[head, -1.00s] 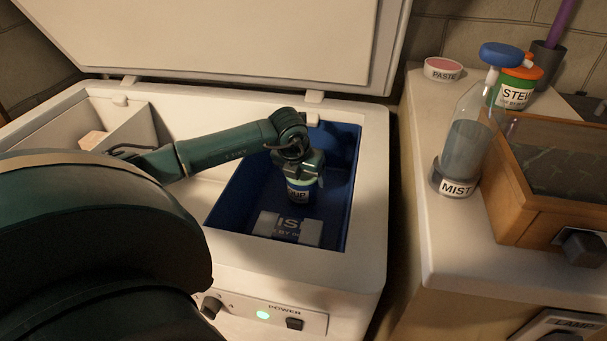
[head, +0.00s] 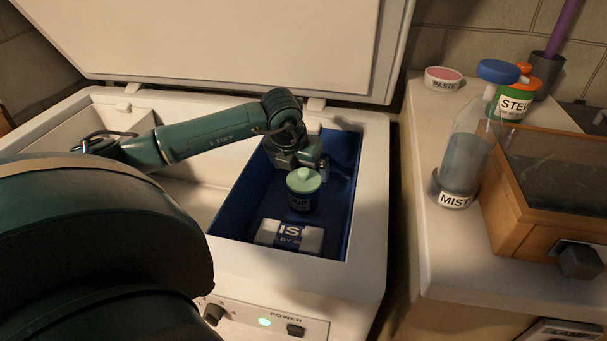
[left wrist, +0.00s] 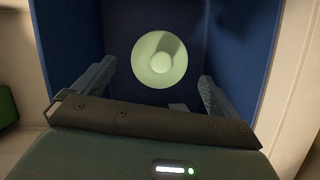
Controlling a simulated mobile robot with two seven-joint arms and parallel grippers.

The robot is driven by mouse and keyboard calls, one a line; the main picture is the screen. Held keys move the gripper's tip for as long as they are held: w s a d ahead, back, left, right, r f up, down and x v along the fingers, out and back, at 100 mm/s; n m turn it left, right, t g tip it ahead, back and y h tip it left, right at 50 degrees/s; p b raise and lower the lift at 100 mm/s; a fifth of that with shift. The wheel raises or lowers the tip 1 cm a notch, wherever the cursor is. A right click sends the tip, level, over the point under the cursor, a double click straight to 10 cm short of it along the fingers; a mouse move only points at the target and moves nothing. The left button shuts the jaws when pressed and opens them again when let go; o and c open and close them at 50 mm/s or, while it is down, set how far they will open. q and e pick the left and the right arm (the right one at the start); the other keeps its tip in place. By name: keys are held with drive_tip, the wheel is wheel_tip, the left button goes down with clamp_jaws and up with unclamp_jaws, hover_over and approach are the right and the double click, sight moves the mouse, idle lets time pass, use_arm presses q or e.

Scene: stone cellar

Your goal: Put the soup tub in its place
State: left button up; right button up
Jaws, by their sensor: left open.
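The soup tub (head: 301,198) is a small dark blue tub with a pale green knobbed lid, its label partly readable. It stands upright in the blue compartment (head: 343,190) of the open chest freezer. My left gripper (head: 312,170) is open just behind and above the tub in the head view. In the left wrist view the tub's lid (left wrist: 160,59) shows beyond the spread fingers (left wrist: 152,92), with nothing held between them. My right gripper is not in view.
A white labelled box (head: 289,236) lies in the compartment in front of the tub. The freezer lid (head: 230,40) stands open behind. On the counter at right are a mist bottle (head: 464,160), a stew tub (head: 514,104), a paste tin (head: 443,79) and a wooden case (head: 520,205).

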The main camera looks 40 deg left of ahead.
use_arm(q)
drive_tip(key=shift+v, duration=2.3)
